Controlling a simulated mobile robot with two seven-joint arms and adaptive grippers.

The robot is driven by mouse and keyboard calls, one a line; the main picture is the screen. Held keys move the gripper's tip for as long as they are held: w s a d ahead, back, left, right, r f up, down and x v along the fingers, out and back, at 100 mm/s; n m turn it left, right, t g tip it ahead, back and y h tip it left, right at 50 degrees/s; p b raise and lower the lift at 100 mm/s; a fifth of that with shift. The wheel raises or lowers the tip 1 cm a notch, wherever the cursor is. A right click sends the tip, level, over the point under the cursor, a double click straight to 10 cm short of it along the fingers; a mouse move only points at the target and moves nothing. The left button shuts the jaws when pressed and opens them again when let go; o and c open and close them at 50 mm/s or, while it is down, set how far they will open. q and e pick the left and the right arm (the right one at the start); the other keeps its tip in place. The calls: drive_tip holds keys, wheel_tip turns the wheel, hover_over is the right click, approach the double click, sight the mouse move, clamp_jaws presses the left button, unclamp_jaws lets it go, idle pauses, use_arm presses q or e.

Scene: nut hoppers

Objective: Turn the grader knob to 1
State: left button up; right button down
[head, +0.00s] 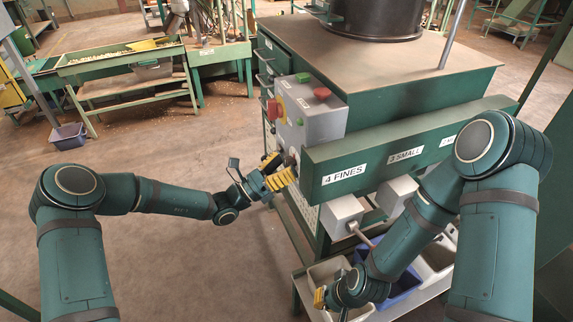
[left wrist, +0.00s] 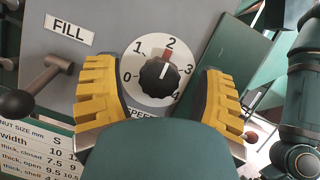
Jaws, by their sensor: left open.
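The grader knob (left wrist: 155,77) is a black round knob on a white dial with the numbers 0 to 4. In the head view, my left gripper (head: 279,172) is at the front of the grey control box (head: 318,122) and hides the knob. My right gripper (head: 320,298) is low by the bins; its fingers are mostly hidden.
A lever with a dark ball end (left wrist: 15,102) sticks out left of the dial, under the FILL label (left wrist: 68,29). A green beam labelled 4 FINES (head: 343,174) runs right of the control box. A grey bin (head: 325,272) and blue bin (head: 403,288) stand below.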

use_arm(q)
drive_tip(key=shift+w+d+r, duration=0.15)
drive_tip(key=shift+d, duration=0.15)
drive_tip(key=shift+c, duration=0.2)
drive_tip(key=c, duration=1.2)
drive_tip(key=shift+o, duration=0.2)
use_arm(e)
drive_tip(key=shift+r, duration=0.1)
